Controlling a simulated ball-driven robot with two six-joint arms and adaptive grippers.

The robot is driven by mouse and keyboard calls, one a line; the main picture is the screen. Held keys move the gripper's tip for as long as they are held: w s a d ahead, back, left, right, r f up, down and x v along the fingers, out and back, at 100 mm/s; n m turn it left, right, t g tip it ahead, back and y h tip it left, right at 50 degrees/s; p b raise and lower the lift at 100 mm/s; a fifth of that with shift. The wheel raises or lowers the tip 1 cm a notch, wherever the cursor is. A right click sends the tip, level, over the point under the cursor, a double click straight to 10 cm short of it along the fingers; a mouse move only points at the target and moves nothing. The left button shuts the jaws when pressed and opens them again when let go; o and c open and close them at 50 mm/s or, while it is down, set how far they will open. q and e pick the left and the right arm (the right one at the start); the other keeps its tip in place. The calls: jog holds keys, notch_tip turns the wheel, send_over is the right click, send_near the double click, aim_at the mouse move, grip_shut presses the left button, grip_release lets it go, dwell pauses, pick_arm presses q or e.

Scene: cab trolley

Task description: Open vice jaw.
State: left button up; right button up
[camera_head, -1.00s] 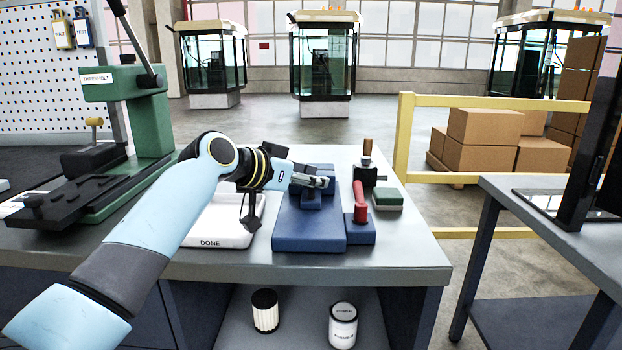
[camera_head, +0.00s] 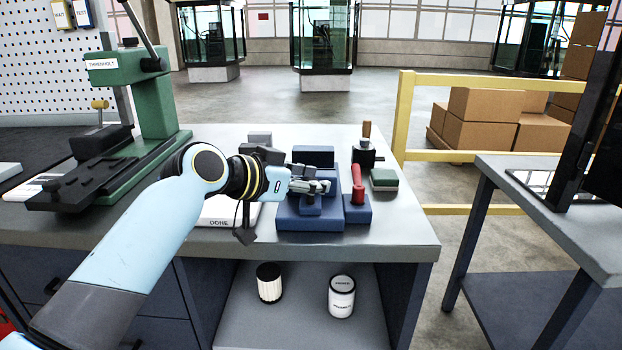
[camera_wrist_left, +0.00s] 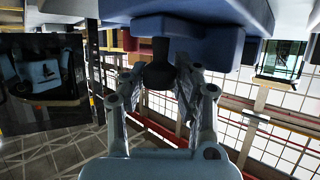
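The blue vice (camera_head: 312,156) stands on the grey bench, with a raised block at the back and a smaller block in front. My left gripper (camera_head: 326,187) reaches in from the left and covers part of the vice. In the left wrist view, the gripper (camera_wrist_left: 166,78) has its fingers apart on either side of a dark knob (camera_wrist_left: 159,72) that sticks out from the blue body (camera_wrist_left: 190,35). A gap shows at least on the knob's right side, so I see no firm grip. My right gripper is not in view.
A red handle (camera_head: 358,188) stands on a blue block right of the vice. A green-topped block (camera_head: 383,180) and a wooden-handled tool (camera_head: 365,150) are behind it. A white DONE tray (camera_head: 213,216) lies left, beside a green press (camera_head: 150,100). Cans stand on the shelf below.

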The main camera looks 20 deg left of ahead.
pick_arm(q)
jog(key=shift+o, duration=0.7)
jog(key=v, duration=1.2)
jog(key=shift+a+f, duration=0.1)
